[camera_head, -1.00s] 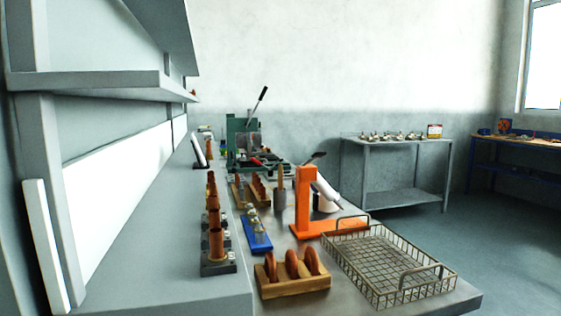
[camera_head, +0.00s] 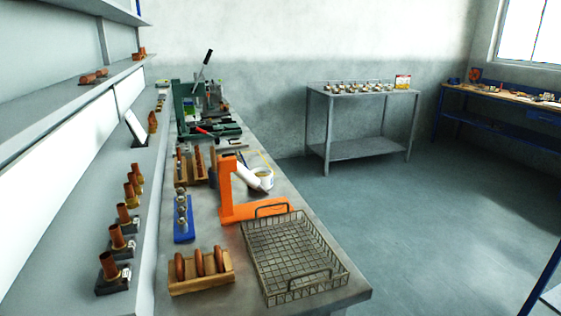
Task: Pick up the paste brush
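I cannot make out the paste brush for certain in the head view. A small white pot (camera_head: 264,177) with a yellowish inside stands on the metal workbench (camera_head: 207,220), behind the orange stand (camera_head: 228,190). A tilted white tube (camera_head: 247,175) partly covers the pot. A slim brown upright piece (camera_head: 213,165) stands left of the orange stand, too small to identify. Neither of my grippers is in view.
A wire basket (camera_head: 290,252) sits at the bench's near right edge. A grey side table (camera_head: 350,92) stands at the back. The floor on the right is clear.

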